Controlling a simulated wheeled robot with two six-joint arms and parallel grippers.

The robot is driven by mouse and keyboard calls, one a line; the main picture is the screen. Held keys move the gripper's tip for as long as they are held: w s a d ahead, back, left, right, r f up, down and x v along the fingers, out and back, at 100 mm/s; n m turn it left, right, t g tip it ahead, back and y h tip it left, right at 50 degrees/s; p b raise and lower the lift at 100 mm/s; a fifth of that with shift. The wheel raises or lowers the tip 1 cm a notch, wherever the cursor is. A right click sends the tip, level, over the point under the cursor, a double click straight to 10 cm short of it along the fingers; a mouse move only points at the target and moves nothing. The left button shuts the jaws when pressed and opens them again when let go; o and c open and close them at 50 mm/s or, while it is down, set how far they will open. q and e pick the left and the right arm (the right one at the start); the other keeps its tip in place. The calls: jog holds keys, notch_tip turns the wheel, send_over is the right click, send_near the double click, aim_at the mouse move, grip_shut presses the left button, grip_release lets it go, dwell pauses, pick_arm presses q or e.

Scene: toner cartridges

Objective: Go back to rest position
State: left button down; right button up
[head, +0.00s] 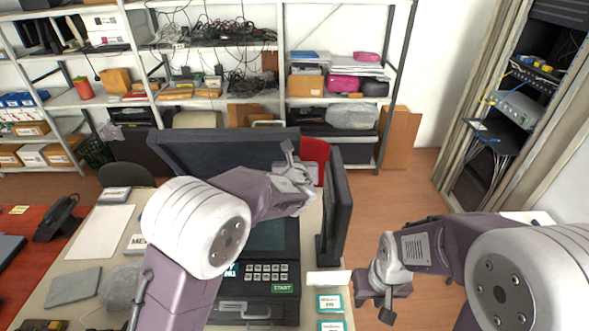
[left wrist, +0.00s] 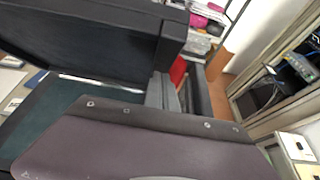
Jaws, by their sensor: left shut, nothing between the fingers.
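My left gripper (head: 290,160) is shut and empty, above the dark machine between its raised black lid (head: 225,150) and its upright black side panel (head: 338,205). My left arm crosses in front of the machine and hides part of it. In the left wrist view the gripper's grey fingers (left wrist: 162,95) show beside the lid. The machine's keypad and green START label (head: 283,288) are visible at its front. My right gripper (head: 374,301) hangs low to the right of the desk, over the floor, with its fingers apart and nothing seen between them.
Small labelled boxes (head: 330,303) lie at the desk's right edge. Paper (head: 100,232) and a grey pad (head: 73,288) lie on the left, beside a phone (head: 57,217) on a red surface. Shelves (head: 216,103) stand behind and a rack (head: 515,105) stands right. Floor between is clear.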

pick_arm(q)
jog(key=a+b+v, duration=0.1)
jog(key=b+v, duration=0.1)
jog(key=v, duration=0.5)
jog(key=s+a+f+n+g+y, duration=0.3)
jog(key=s+a+f+n+g, duration=0.4)
jog(key=a+f+n, duration=0.65)
jog(key=s+a+f+n+g+h, duration=0.1)
jog(key=s+a+f+n+g, duration=0.15)
jog(key=s+n, duration=0.7)
jog(key=s+a+f+n+g+h, duration=0.2)
jog(key=s+a+f+n, duration=0.15)
jog(key=s+n, duration=0.6)
notch_tip(320, 180, down, 18)
jog(key=d+n+b, duration=0.1)
jog(key=n+b, duration=0.2)
jog(key=b, duration=1.3)
jog(key=shift+s+d+n+g+b, duration=0.2)
jog(key=shift+d+n+g+b, duration=0.15)
jog(key=shift+g, duration=0.1)
